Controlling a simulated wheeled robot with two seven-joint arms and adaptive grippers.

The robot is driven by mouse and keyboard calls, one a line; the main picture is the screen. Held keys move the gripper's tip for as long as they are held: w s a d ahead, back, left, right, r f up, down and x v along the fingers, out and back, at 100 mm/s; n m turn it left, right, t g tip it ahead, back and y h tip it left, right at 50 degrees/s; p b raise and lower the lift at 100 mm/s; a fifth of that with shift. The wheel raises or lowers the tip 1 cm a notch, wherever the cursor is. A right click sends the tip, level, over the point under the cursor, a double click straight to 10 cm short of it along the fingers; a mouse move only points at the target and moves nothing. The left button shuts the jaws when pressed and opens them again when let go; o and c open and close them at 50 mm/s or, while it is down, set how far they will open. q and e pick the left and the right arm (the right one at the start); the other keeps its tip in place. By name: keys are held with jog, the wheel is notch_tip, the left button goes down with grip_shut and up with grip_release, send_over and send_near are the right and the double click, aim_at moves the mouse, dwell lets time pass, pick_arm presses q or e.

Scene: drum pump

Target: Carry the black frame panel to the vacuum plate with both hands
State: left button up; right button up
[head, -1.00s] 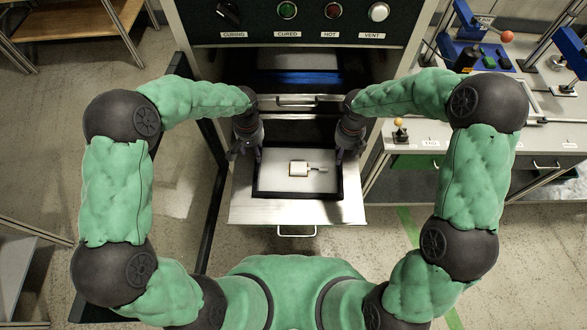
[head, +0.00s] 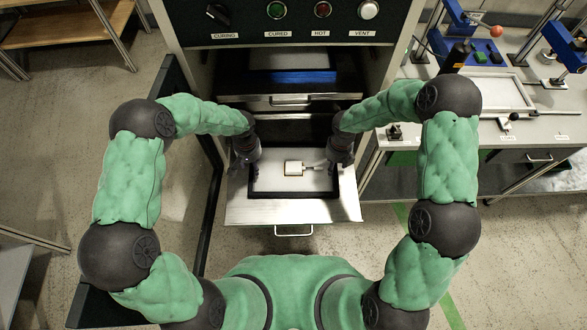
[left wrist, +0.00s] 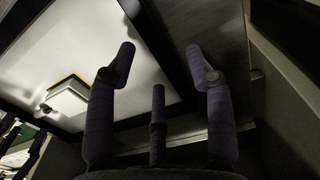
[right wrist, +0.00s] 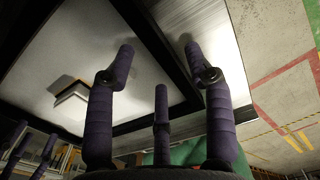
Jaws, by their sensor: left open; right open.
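The black frame panel (head: 293,196) lies flat on the pulled-out metal drawer of the cabinet. It has a pale inner surface with a small white block (head: 293,168) on it. My left gripper (head: 245,163) is open at its left side, and my right gripper (head: 337,163) is open at its right side. In the left wrist view, the frame's dark side bar (left wrist: 160,50) runs between the open fingers. In the right wrist view, the opposite bar (right wrist: 160,50) also runs between open fingers. Contact cannot be told. A pale plate (head: 497,92) on the right bench may be the vacuum plate.
The drawer (head: 292,214) extends from the cabinet beneath a control panel (head: 290,30). An open dark door (head: 207,215) stands at its left. The right bench carries blue clamp devices (head: 470,50) and a small dark knob piece (head: 394,132). The floor in front is open.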

pick_arm(q)
jog(key=shift+f, duration=0.9)
pick_arm(e)
jog(key=shift+f, duration=0.9)
pick_arm(q)
grip_shut()
pick_arm(e)
grip_shut()
